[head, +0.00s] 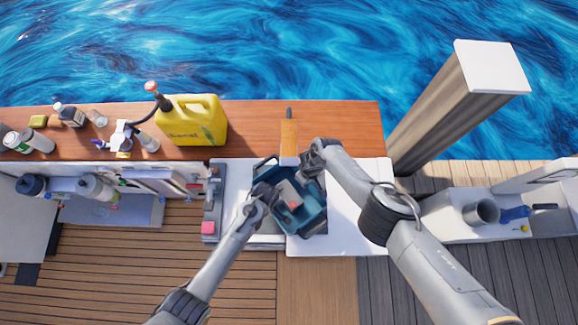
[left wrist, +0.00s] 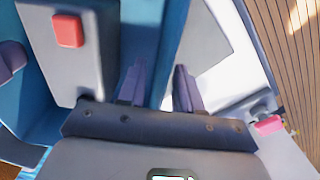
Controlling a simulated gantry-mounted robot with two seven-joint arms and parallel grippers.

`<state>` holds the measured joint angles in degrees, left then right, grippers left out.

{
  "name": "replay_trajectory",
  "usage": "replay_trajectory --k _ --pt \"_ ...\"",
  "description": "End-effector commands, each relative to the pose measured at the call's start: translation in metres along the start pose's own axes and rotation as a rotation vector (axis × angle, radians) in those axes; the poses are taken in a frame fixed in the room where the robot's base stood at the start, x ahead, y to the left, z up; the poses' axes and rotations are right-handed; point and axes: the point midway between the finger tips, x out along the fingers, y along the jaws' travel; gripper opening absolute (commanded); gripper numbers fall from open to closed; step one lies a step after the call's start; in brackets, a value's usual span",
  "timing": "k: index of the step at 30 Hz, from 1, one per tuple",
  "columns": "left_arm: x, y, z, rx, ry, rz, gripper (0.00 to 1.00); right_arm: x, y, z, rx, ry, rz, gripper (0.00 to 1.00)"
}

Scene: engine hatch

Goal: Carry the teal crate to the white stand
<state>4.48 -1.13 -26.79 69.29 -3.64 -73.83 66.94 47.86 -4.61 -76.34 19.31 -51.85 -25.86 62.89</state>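The teal crate (head: 313,217) is near the middle of the head view, turned at an angle over a white surface (head: 352,222), which may be the white stand. A grey block with a red button (head: 290,193) is inside it. My left gripper (head: 262,192) is at the crate's left side. In the left wrist view its two fingers (left wrist: 160,88) are apart, one on each side of the teal wall (left wrist: 172,45), with gaps visible. My right gripper (head: 312,160) is at the crate's far right side; its fingertips are hidden. Whether the crate touches the surface is unclear.
A yellow canister (head: 193,120) and several bottles stand on the wooden counter (head: 255,125) behind. A tall post (head: 450,105) rises at the right. Wooden deck (head: 235,285) lies in front.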

Motion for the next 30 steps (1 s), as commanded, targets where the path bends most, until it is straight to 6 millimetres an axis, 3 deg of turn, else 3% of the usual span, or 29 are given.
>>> replay_trajectory --k 5,18,24,30 --pt "-0.02 0.0 0.0 0.0 0.001 0.004 0.34 0.0 0.0 0.0 0.0 0.0 0.0 0.34" --pt "-0.095 0.0 -0.001 -0.002 0.002 0.002 0.34 0.0 0.0 0.0 0.0 0.0 0.0 0.34" --pt "-0.112 -0.001 0.0 0.0 0.001 0.001 0.34 -0.001 0.0 0.0 0.0 0.0 0.0 0.34" --pt "-0.116 -0.001 0.0 0.0 0.0 0.0 0.34 -0.006 0.001 -0.001 0.0 0.001 -0.002 0.34"
